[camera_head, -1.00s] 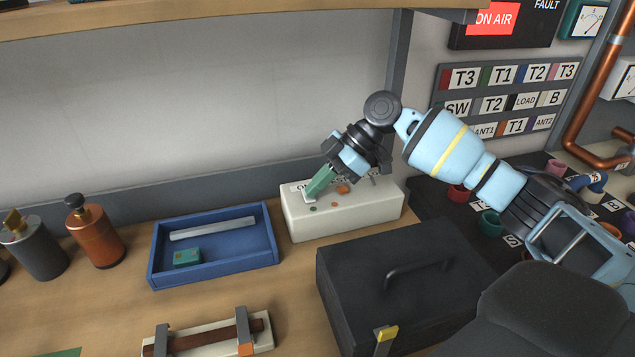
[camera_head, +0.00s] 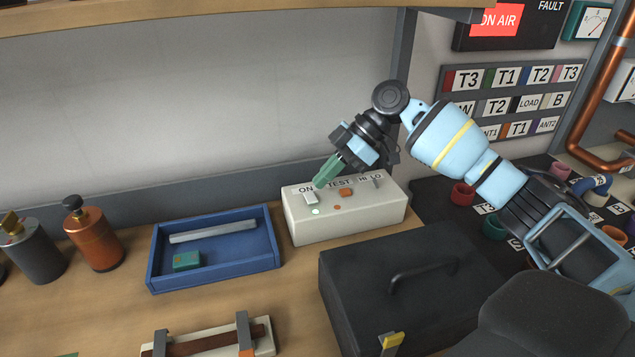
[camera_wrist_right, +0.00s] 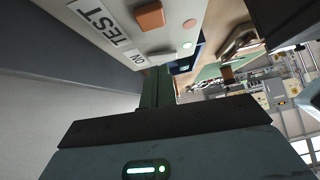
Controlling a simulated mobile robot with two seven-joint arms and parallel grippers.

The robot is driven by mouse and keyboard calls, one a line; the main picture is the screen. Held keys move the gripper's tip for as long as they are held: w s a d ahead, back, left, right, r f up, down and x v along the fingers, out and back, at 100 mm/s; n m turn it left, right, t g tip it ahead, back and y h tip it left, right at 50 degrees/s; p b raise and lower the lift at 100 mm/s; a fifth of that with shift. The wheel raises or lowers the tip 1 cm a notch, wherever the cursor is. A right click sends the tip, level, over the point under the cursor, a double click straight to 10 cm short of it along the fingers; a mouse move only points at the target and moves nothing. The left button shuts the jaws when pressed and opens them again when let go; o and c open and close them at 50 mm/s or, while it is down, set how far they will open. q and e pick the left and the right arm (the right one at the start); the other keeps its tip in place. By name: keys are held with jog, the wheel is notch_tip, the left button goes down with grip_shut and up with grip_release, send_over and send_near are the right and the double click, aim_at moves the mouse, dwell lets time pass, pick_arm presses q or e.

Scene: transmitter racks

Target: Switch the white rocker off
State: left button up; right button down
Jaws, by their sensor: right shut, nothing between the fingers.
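The white rocker (camera_head: 310,198) sits at the left end of the top of a white test box (camera_head: 350,222), below the "ON" label. My left gripper is not in view.
An orange button (camera_head: 346,192) and a small "HI LO" toggle (camera_head: 376,181) share the box top. A blue tray (camera_head: 152,260) stands to the left. A black case (camera_head: 350,290) stands close in front. A shelf (camera_head: 200,20) hangs above.

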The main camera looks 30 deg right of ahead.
jog(key=v, duration=0.5)
jog(key=shift+s+d+r, duration=0.1)
jog(key=shift+r, duration=0.25)
